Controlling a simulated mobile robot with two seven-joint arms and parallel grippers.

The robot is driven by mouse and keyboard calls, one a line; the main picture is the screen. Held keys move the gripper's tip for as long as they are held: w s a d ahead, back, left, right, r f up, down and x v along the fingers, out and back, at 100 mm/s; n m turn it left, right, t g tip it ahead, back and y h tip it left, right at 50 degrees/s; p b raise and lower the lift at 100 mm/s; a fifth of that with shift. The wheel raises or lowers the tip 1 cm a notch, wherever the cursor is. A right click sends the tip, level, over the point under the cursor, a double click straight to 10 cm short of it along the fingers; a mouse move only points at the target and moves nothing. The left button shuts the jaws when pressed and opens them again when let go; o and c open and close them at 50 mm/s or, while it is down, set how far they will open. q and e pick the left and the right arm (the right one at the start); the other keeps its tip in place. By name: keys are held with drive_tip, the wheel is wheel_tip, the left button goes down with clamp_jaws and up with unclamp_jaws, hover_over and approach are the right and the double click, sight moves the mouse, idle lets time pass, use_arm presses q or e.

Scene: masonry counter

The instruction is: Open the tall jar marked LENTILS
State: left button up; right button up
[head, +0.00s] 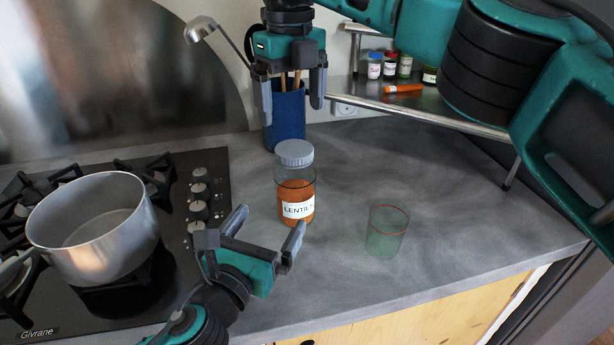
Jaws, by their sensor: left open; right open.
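The tall clear jar marked LENTILS (296,193) stands upright on the grey counter, with orange contents and a white label. Its grey ridged lid (294,153) is on top. My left gripper (265,224) is open, low in front of the jar and to its left; one fingertip overlaps the jar's lower edge in the picture, and I cannot tell whether it touches. My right gripper (291,98) is open and empty, fingers pointing down, above and behind the lid in the picture. It partly hides the blue utensil holder.
A greenish see-through glass (386,232) stands right of the jar. A steel pot (92,230) sits on the black gas hob (214,172) at left. A blue utensil holder (285,122) stands behind. A shelf (430,112) with small jars is back right.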

sight(297, 179)
use_arm(q)
drive_tip(key=shift+w+d, duration=0.25)
drive_tip(key=shift+w, duration=0.25)
use_arm(e)
drive_tip(key=shift+w+d, duration=0.1)
drive_tip(key=shift+w, duration=0.25)
use_arm(q)
drive_tip(key=x, duration=1.2)
drive_tip(key=shift+w+d+r, duration=0.1)
drive_tip(key=shift+w, duration=0.05)
use_arm(e)
drive_tip(key=shift+s+r, duration=0.1)
use_arm(q)
drive_tip(key=shift+c, duration=0.5)
